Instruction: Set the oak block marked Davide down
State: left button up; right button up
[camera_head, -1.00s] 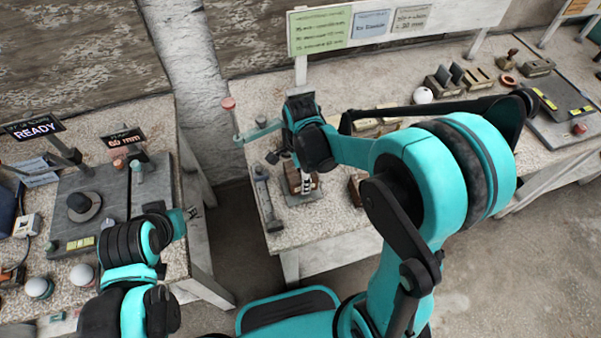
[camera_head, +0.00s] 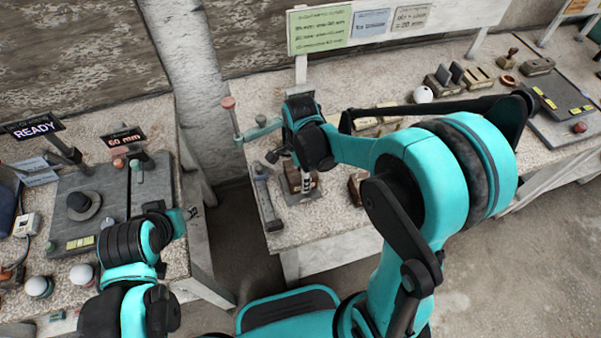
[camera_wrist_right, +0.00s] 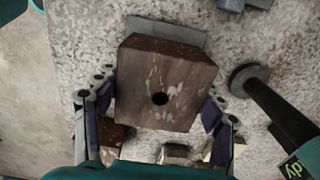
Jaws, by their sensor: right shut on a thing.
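My right gripper (camera_head: 306,178) is over the front left of the middle table. It is shut on a brown wooden block (camera_head: 292,180), which sits between its fingers. In the right wrist view the block (camera_wrist_right: 165,85) has a dark round hole and pale flecks, with a finger on each side. A grey plate (camera_wrist_right: 168,32) shows past the block's edge; I cannot tell whether the block touches it. No name is readable on the block. My left arm is at lower left; its fingers are not clear, near the left table's edge.
A grey bar-like tool (camera_head: 267,200) lies left of the block. Another brown block (camera_head: 356,188) stands to its right. A post with a pink top (camera_head: 230,104) rises behind left. A white ball (camera_head: 423,95) and several blocks are farther right. A floor gap separates the tables.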

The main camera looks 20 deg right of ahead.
jog(key=shift+f+b, duration=1.2)
jog(key=shift+f, duration=0.2)
dwell(0.4)
jog(key=o, duration=1.5)
jog(key=shift+r, duration=0.15)
jog(key=shift+r+p, duration=1.6)
jog(key=shift+r, duration=0.3)
